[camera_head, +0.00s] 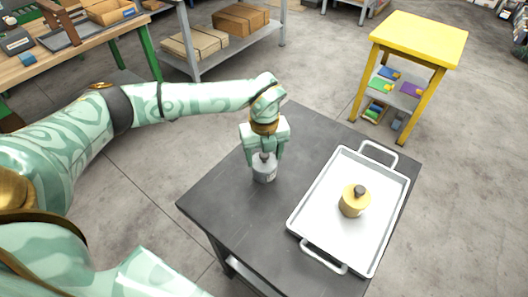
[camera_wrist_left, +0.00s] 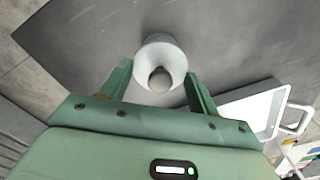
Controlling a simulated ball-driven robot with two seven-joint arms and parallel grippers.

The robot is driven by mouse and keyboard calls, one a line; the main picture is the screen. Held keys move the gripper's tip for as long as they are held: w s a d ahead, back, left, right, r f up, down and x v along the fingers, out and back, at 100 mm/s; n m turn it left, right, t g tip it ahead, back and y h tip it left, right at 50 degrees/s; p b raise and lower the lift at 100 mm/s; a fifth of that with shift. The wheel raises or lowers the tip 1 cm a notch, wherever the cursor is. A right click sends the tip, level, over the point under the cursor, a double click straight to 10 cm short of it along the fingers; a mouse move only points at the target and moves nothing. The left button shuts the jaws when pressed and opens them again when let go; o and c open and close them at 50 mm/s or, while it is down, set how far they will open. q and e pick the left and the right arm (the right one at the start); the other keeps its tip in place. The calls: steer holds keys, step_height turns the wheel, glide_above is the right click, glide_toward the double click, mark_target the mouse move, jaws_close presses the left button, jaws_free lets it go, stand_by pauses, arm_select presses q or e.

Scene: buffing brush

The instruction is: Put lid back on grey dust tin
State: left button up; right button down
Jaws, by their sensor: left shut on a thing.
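The grey dust tin (camera_head: 264,174) stands upright on the dark table, left of the tray. Its round grey lid (camera_wrist_left: 158,50) with a dark knob (camera_head: 264,156) is at the top of the tin. The knob also shows in the left wrist view (camera_wrist_left: 160,79). My left gripper (camera_head: 265,160) points down over the tin, one finger on each side, shut on the lid. I see no clear gap between lid and tin, but the fingers partly hide the rim, so I cannot tell if it is fully seated. My right gripper is not in view.
A white metal tray (camera_head: 322,189) with two handles lies on the right of the dark table (camera_head: 225,201). A yellow tin (camera_head: 353,205) with a dark knob stands in it. The table's left and front parts are clear. A yellow stand (camera_head: 418,38) is behind.

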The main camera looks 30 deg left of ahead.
arm_select(q)
steer(key=shift+p, duration=0.35)
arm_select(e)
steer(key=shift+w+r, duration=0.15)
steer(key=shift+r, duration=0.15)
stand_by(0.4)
arm_select(q)
steer(key=o, duration=1.3)
steer(key=shift+o, duration=0.2)
steer(key=shift+r+p, duration=3.1)
steer(key=shift+r, duration=0.45)
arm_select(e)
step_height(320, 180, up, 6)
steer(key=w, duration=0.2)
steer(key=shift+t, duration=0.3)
arm_select(q)
steer(key=shift+f, duration=0.1)
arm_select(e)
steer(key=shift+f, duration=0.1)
arm_select(q)
jaws_close()
